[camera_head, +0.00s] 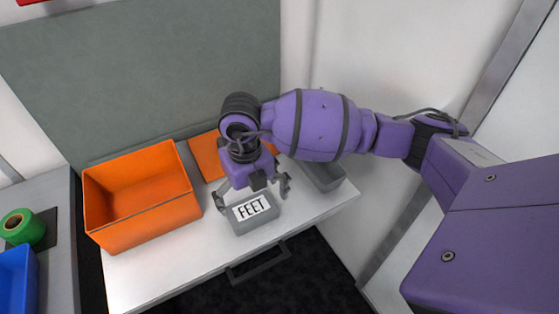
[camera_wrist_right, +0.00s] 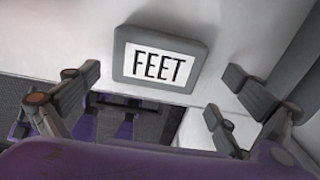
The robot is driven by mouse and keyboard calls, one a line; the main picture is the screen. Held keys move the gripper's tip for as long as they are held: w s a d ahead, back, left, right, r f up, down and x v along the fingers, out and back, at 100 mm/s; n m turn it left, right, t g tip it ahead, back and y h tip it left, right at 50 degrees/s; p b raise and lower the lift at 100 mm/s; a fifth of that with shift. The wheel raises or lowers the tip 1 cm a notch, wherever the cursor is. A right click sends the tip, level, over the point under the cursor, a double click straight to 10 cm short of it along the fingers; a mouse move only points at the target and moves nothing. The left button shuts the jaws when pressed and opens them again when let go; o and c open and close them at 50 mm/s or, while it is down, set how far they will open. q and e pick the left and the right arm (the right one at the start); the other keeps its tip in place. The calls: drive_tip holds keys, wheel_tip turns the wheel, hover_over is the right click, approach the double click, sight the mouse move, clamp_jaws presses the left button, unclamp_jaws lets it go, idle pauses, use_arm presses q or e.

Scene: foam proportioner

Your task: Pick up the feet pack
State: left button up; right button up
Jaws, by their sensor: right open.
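The feet pack (camera_head: 254,215) is a grey block with a white label reading FEET on top. It rests on the white worktop near its front edge. My right gripper (camera_head: 253,195) is open and empty, above and just behind the pack in the head view. In the right wrist view the pack (camera_wrist_right: 161,62) lies between and beyond the open fingers (camera_wrist_right: 158,88), which appear apart from it. My left gripper is not in view.
An orange bin (camera_head: 140,196) stands left of the pack. A flat orange piece (camera_head: 206,156) and a grey tray (camera_head: 325,174) are partly hidden behind my right arm. A drawer handle (camera_head: 259,264) sticks out below the front edge. A green roll (camera_head: 22,228) and blue bin (camera_head: 17,282) are far left.

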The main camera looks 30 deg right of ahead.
sight(251, 208)
drive_tip(key=f, duration=0.3)
drive_tip(key=shift+w+a+f, duration=0.1)
drive_tip(key=shift+a+f, duration=0.15)
drive_tip(key=shift+w+f, duration=0.1)
drive_tip(key=shift+f, duration=0.25)
drive_tip(key=c, duration=1)
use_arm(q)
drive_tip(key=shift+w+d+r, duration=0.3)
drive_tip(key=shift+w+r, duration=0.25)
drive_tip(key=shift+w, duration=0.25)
use_arm(e)
drive_tip(key=shift+r, duration=0.15)
